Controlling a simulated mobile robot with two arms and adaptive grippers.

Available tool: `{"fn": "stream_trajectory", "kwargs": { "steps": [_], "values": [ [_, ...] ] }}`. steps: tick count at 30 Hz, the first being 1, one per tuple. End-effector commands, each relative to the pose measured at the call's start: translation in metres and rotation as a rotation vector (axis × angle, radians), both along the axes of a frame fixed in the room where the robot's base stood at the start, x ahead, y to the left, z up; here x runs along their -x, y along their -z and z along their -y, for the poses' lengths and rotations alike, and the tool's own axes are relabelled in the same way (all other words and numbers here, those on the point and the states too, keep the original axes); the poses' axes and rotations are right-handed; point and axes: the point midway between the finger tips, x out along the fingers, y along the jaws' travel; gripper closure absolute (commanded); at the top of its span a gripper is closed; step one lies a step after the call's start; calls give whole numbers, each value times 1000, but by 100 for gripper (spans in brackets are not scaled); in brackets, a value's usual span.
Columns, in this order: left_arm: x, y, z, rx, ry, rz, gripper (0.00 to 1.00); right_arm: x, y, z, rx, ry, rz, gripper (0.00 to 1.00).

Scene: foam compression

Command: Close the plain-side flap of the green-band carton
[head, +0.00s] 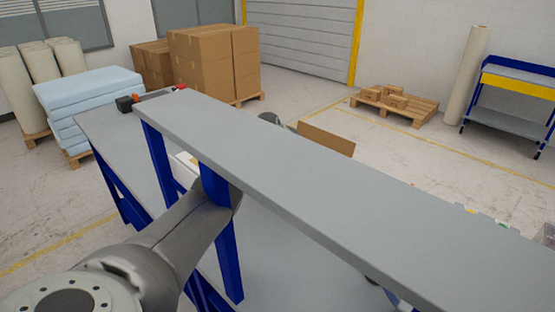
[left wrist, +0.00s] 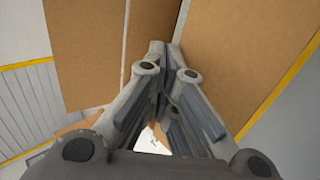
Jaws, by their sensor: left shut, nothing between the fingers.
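A brown cardboard flap (head: 327,138) stands up behind the far edge of the grey upper shelf; the rest of its carton is hidden by the shelf. My left arm comes in from the lower left and passes under the shelf, so its gripper is hidden in the head view. In the left wrist view my left gripper (left wrist: 168,52) is shut and empty. A brown cardboard panel (left wrist: 85,50) is at its left and a larger one (left wrist: 240,50) at its right. I cannot tell whether the fingertips touch either. No green band shows. My right gripper is not in view.
The long grey shelf (head: 300,175) on blue posts crosses the head view above a lower worktop (head: 110,135). Small dark and red items (head: 127,103) lie at the worktop's far left end. Stacked cartons, a pallet (head: 395,105) and a blue cart stand farther off.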

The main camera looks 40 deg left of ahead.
Motion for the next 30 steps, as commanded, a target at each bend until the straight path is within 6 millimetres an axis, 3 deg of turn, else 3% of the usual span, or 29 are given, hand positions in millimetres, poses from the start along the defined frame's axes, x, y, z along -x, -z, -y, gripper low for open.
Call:
{"fn": "stream_trajectory", "kwargs": {
  "steps": [16, 30],
  "values": [
    [0, -16, 0, 0, 0, -1, 100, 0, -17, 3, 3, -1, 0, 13],
    [12, -29, -3, -1, 1, 2, 100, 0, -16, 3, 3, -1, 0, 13]
  ]
}}
